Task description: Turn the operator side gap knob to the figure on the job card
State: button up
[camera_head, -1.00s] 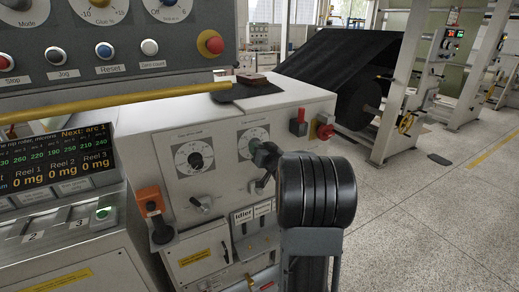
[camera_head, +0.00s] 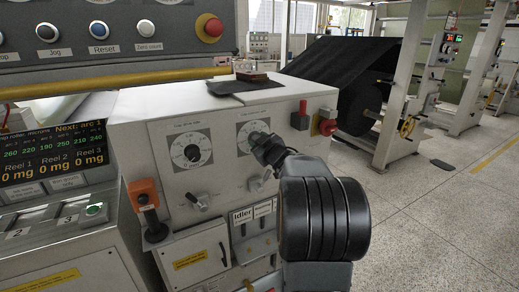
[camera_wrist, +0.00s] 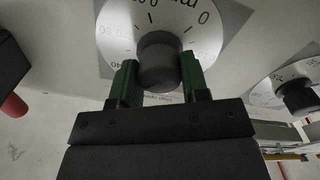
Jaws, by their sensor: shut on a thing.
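The right-hand gap dial (camera_head: 243,138) is a white round scale on a grey plate, on the front of the pale cabinet. Its dark round knob (camera_wrist: 158,62) shows in the wrist view, where the dial is upside down. My gripper (camera_wrist: 160,80) has its two green-lined fingers on either side of this knob, shut on it. In the head view my gripper (camera_head: 262,146) covers the knob and the dial's lower right. The figures 0 and 40 show on the scale, but the pointer's setting cannot be told. No job card can be made out.
A second dial (camera_head: 192,150) with a black knob is to the left. Small levers (camera_head: 198,202) sit below. A red knob (camera_head: 327,126) and red-topped block (camera_head: 300,118) stand to the right. A brown block (camera_head: 252,77) lies on a dark sheet on the cabinet top.

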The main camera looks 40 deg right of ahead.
jog(key=n+b, duration=0.4)
jog(key=n, duration=0.2)
jog(key=shift+f, duration=0.2)
jog(key=n+b, duration=0.3)
jog(key=n, duration=0.2)
jog(key=shift+r+n+b, duration=0.1)
jog(key=shift+n+b, duration=0.25)
jog(key=shift+n, duration=0.05)
jog(key=o, duration=0.9)
jog(key=s, duration=0.4)
jog(key=s+a, duration=0.1)
jog(key=s, duration=0.4)
jog(key=s+a+p, duration=0.1)
jog(key=s, duration=0.3)
jog(key=shift+s, duration=0.35)
